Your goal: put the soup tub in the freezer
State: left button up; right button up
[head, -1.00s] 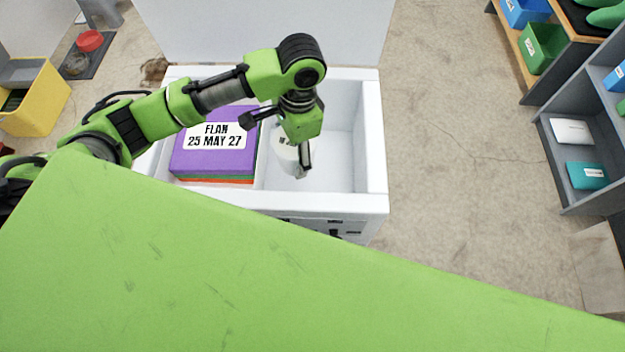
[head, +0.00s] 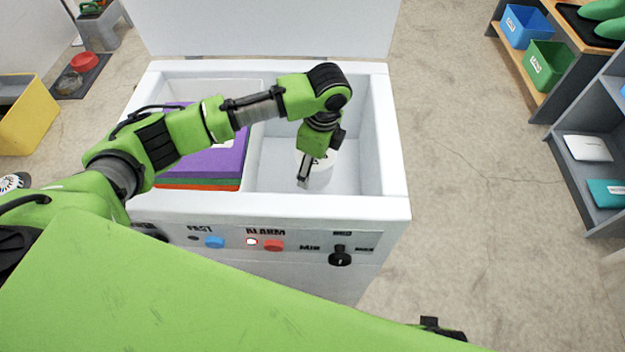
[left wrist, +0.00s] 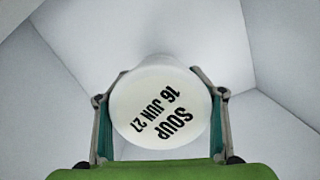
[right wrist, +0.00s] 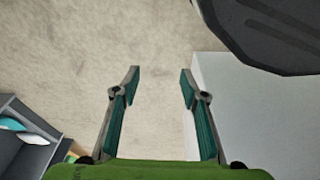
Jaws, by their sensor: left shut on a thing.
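The soup tub (left wrist: 150,85) is a white round tub, and its lid reads "SOUP 16 JUN 27" in the left wrist view. My left gripper (left wrist: 160,100) is shut on it, one finger on each side. In the head view the tub (head: 318,172) is inside the right compartment of the open white chest freezer (head: 395,150), partly hidden by my left gripper (head: 312,180). I cannot tell whether the tub touches the freezer floor. My right gripper (right wrist: 160,85) is open and empty, beside a white surface and above the floor.
The freezer's left compartment holds a stack of flat boxes, purple (head: 215,160) on top. The right compartment has bare floor around the tub. The freezer's front has buttons and a black knob (head: 340,258). Shelves (head: 590,185) with bins stand at right.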

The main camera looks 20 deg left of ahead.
aim_at(315, 165)
pick_arm(q)
notch_tip(315, 165, down, 4)
jog(key=shift+f+b, duration=0.1)
jog(key=shift+b, duration=0.45)
jog(key=shift+f, duration=0.25)
pick_arm(e)
jog(key=r, duration=0.2)
jog(key=w+r, duration=0.1)
jog(key=r, duration=0.1)
jog(key=shift+w, duration=0.1)
jog(key=shift+f, duration=0.1)
pick_arm(q)
jog(key=o, duration=1.7)
jog(key=shift+f, duration=0.1)
pick_arm(e)
jog(key=shift+f, duration=0.1)
